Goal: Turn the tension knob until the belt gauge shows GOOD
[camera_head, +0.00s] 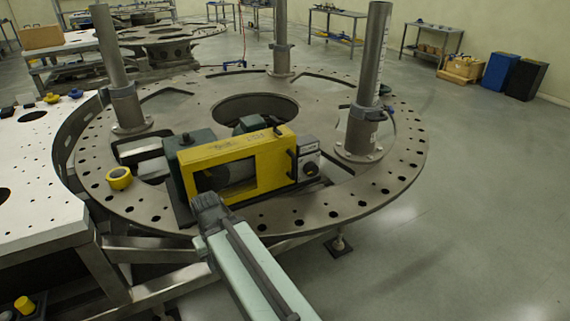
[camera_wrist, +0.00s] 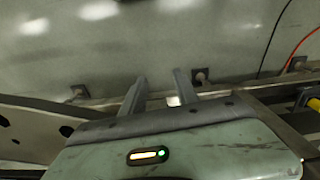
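A yellow-framed belt unit (camera_head: 215,155) with dark green end parts sits on the round turret plate (camera_head: 285,215). At its right end is a grey panel with a dark round knob (camera_head: 311,168). A small pale marking, possibly the gauge, shows above the knob, too small to read. My arm reaches in from the bottom of the head view, its dark end joint in front of the unit's lower left; my fingers cannot be made out there. In the wrist view my gripper (camera_wrist: 160,76) is open, with nothing between its fingers. The knob is not recognisable in the wrist view.
Upright steel posts (camera_head: 367,85) stand on the plate around its central hole. A yellow tape roll (camera_head: 119,178) lies at the plate's left. A white-topped table (camera_head: 40,185) adjoins on the left.

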